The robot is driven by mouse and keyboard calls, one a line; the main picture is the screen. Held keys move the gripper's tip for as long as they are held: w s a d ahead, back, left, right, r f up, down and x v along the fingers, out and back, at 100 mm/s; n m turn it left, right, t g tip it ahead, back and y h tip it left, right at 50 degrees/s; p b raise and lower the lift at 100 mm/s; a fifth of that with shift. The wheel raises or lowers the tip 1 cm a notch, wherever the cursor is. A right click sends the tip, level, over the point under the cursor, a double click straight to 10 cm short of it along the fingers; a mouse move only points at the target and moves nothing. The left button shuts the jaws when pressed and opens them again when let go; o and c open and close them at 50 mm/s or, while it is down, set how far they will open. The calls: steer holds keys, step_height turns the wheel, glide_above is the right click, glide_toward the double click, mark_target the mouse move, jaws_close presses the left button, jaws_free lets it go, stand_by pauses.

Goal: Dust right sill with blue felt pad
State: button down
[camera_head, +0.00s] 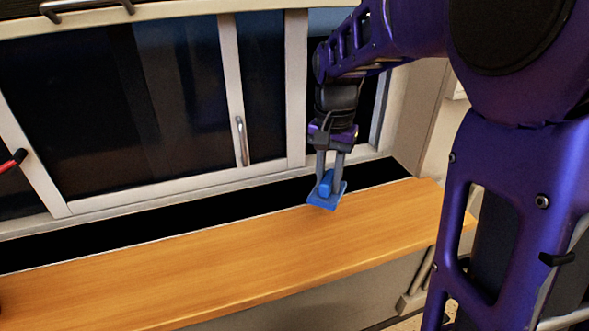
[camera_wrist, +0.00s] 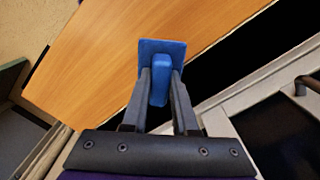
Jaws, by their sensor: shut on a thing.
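The blue felt pad (camera_head: 322,199) is a flat blue square with a raised blue grip block. My gripper (camera_head: 329,176) points down and is shut on that block, with the flat face of the pad turned downward. In the wrist view the pad (camera_wrist: 162,52) shows between the fingertips of my gripper (camera_wrist: 160,86). The pad is over the right part of the wooden sill (camera_head: 290,235), near its back edge by the black strip. I cannot tell whether the pad touches the surface. The sill also fills the upper left of the wrist view (camera_wrist: 110,50).
A window with pale frames (camera_head: 228,90) and a metal handle (camera_head: 240,140) stands behind the sill. A black strip (camera_head: 200,213) runs between window and wood. A red-tipped object (camera_head: 19,156) shows at the left edge. The visible wood left of the pad is clear.

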steer(key=shift+r, duration=1.5)
